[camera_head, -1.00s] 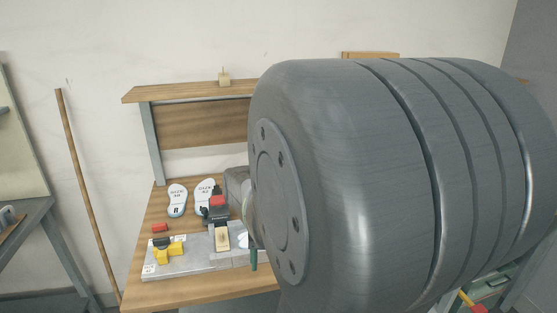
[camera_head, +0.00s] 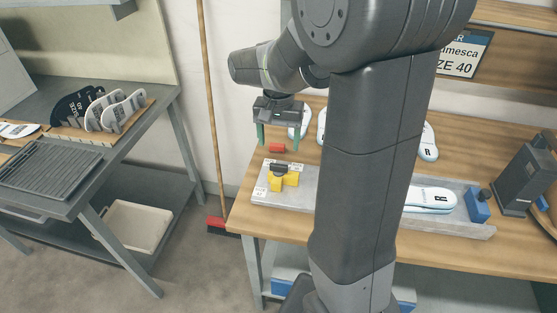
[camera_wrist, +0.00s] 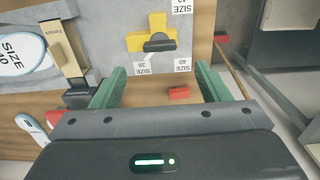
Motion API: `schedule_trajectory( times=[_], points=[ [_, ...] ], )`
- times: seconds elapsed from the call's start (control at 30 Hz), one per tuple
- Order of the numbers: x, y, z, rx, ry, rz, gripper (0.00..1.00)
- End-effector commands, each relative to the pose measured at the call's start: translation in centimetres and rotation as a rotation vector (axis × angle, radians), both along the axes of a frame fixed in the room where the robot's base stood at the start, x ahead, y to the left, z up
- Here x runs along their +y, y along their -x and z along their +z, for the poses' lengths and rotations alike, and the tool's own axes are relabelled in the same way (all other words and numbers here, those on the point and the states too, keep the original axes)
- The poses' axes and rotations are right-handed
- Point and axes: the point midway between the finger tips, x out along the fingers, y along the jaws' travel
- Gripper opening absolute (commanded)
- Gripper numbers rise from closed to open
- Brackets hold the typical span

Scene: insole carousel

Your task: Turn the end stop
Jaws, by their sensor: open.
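The end stop is a yellow, several-armed piece (camera_head: 289,180) with a black bar on it, seated on the left end of the grey fixture plate (camera_head: 262,193). It also shows in the wrist view (camera_wrist: 159,24), upper middle, among white size labels, one reading 40. My gripper (camera_head: 276,145) hangs above the bench behind the end stop, fingers pointing down. Its two green fingers also show in the wrist view (camera_wrist: 161,67); they are apart with nothing held between them. The end stop lies just beyond the fingertips in that view.
A small red block (camera_head: 277,148) lies on the wooden bench behind the plate. White insoles (camera_head: 428,198) lie on the plate and bench. A blue block (camera_head: 477,205) is at the plate's right end. A side table (camera_head: 165,100) stands left. My arm hides the plate's middle.

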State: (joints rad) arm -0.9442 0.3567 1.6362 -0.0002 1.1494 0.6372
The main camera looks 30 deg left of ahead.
Motion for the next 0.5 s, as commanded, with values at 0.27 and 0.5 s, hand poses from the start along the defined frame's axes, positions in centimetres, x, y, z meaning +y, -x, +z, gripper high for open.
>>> schedule_trajectory(
  times=[0.27, 0.5],
  points=[
    [-0.1, 0.0, -5.8, 0.003, 0.004, 0.0, 0.69],
    [-0.1, 0.0, -8.2, 0.001, 0.0, 0.0, 0.69]
  ],
)
